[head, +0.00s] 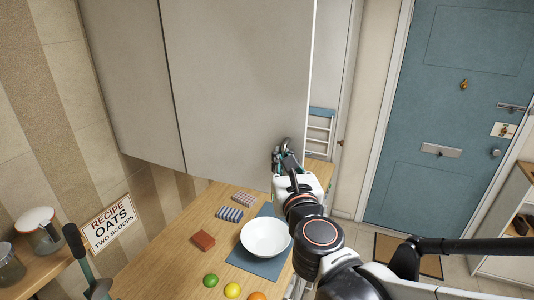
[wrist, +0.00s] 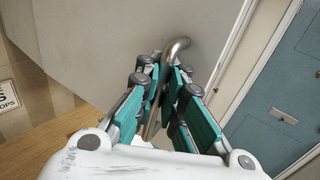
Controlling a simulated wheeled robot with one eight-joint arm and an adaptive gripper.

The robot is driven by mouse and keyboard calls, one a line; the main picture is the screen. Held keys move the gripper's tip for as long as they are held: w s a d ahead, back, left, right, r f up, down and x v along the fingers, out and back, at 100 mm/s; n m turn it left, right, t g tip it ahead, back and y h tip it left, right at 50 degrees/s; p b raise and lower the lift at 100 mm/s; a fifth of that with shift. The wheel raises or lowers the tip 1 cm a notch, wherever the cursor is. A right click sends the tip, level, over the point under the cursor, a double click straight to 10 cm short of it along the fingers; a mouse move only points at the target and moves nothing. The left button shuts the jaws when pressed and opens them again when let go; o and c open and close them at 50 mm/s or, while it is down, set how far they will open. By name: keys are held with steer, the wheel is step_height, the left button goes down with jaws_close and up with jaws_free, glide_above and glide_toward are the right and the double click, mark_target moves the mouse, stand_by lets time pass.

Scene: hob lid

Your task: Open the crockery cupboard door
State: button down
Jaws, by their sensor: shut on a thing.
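The crockery cupboard door (head: 240,85) is a pale grey panel on the wall cupboard above the counter. It looks closed, level with the panel to its left, though I cannot be sure. A metal bar handle (wrist: 178,46) sits near its lower right corner. My gripper (head: 280,152) is at that corner in the head view. In the wrist view my gripper (wrist: 161,88) has its teal-padded fingers on both sides of the handle, shut on it. The handle's lower part is mostly hidden between the fingers.
Below, the wooden counter (head: 160,262) holds a white bowl (head: 265,238) on a blue mat, small boxes and several fruits. A recipe sign (head: 109,224) and jars stand at left.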

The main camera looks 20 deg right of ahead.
steer(key=shift+s+d+f, duration=0.1)
steer(key=shift+d, duration=0.05)
steer(key=c, duration=2)
jaws_free()
steer(key=shift+d, duration=0.2)
steer(key=shift+a, duration=0.2)
steer(key=s+a, duration=0.1)
steer(key=s, duration=1.1)
steer(key=shift+a, duration=0.1)
